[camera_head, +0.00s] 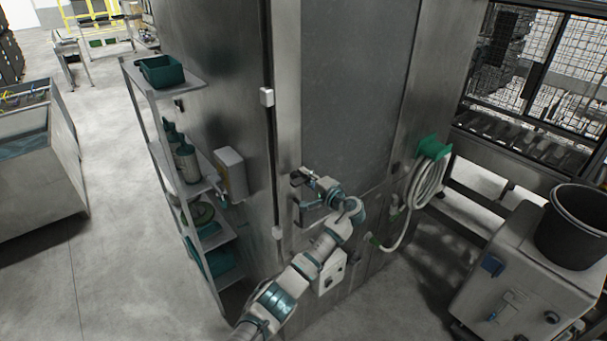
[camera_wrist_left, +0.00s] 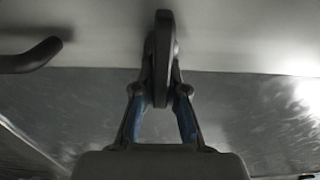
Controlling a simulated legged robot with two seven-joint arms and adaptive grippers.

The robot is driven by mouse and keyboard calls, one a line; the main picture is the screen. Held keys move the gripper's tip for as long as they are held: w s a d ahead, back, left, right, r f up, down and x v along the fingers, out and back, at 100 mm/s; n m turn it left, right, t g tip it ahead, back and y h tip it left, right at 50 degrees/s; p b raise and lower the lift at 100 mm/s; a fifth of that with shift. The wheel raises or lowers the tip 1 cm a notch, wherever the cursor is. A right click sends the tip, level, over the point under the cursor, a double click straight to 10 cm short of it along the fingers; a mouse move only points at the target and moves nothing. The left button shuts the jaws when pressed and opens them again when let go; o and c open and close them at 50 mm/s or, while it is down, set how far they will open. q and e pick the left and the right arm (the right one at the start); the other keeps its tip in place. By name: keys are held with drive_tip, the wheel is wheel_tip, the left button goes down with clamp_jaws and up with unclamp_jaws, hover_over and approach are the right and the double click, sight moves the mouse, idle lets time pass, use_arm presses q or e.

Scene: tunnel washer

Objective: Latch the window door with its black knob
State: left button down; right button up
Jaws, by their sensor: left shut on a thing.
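The window door appears to be the tall grey panel (camera_head: 357,80) in the metal cabinet wall; I cannot tell if it is fully closed. My left gripper (camera_head: 308,178) is at the panel's lower left edge, its arm reaching up from the bottom of the head view. In the left wrist view, a long dark knob (camera_wrist_left: 163,40) stands between the fingers of my left gripper (camera_wrist_left: 161,92), which are shut on it. In the head view the knob is mostly hidden by the gripper. My right gripper is not in view.
A dark curved handle (camera_wrist_left: 32,56) lies left of the knob in the wrist view. A shelf rack (camera_head: 165,85) stands left of the cabinet. A green hose reel (camera_head: 433,148) hangs on the right. A grey machine with a black bucket (camera_head: 575,228) is at lower right.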

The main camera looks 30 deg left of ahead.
use_arm(q)
drive_tip(key=shift+d+f, duration=0.25)
drive_tip(key=shift+f, duration=0.1)
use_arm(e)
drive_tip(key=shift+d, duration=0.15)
use_arm(q)
drive_tip(key=c, duration=1.2)
unclamp_jaws()
drive_tip(key=shift+w, duration=0.1)
drive_tip(key=shift+w+d+r, duration=0.1)
drive_tip(key=shift+d+r, duration=0.05)
drive_tip(key=shift+d, duration=0.15)
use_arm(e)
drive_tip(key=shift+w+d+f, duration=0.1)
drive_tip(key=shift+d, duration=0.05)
